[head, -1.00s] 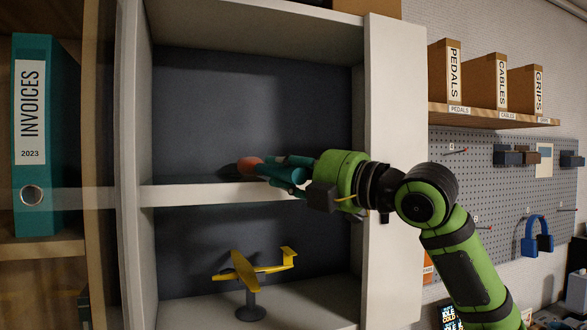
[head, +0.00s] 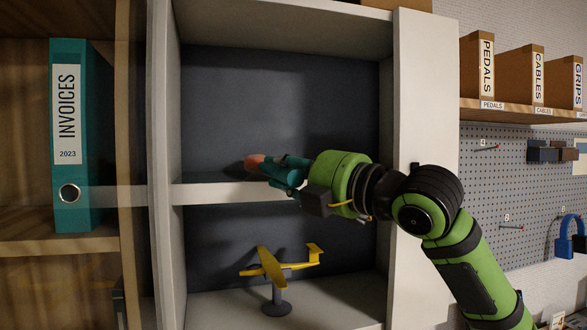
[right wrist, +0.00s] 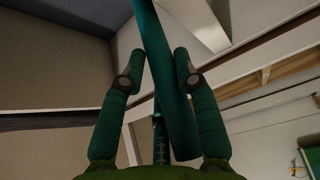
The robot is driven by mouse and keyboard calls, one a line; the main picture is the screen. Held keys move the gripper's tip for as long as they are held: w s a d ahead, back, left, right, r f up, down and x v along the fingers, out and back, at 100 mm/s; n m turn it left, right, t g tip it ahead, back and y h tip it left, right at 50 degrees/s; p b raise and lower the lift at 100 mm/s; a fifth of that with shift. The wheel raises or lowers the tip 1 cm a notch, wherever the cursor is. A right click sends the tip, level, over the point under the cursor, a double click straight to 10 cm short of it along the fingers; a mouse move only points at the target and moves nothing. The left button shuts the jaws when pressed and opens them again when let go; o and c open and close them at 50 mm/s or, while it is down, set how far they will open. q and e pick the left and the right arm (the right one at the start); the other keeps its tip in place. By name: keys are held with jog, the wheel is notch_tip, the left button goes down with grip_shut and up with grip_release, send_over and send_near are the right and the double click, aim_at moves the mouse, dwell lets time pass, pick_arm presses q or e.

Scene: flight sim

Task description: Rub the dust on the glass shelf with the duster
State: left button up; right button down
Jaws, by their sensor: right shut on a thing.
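The duster (head: 255,161) shows an orange-red part at its left end, inside the open white cabinet, just above the middle shelf (head: 220,193). My right gripper (head: 284,173) is shut on it and reaches in from the right over the shelf's front edge. In the right wrist view a teal handle (right wrist: 174,105) runs between the two fingers. The far end of the duster is dark and hard to tell from the back panel. I cannot tell whether it touches the shelf. No dust is clear on the dark shelf top. My left gripper is not in view.
A yellow model plane (head: 275,268) on a stand sits in the compartment below. The cabinet's right side wall (head: 425,90) is close to my right arm. A teal invoices binder (head: 70,135) stands at left. Boxes (head: 519,72) sit on a wall shelf at right.

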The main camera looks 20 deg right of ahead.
jog(key=d+p, duration=0.2)
jog(key=d, duration=0.5)
dwell(0.8)
jog(key=shift+w, duration=0.1)
jog(key=s+r, duration=0.3)
jog(key=s, duration=1.9)
jog(key=shift+d+r, duration=0.2)
jog(key=shift+d, duration=0.2)
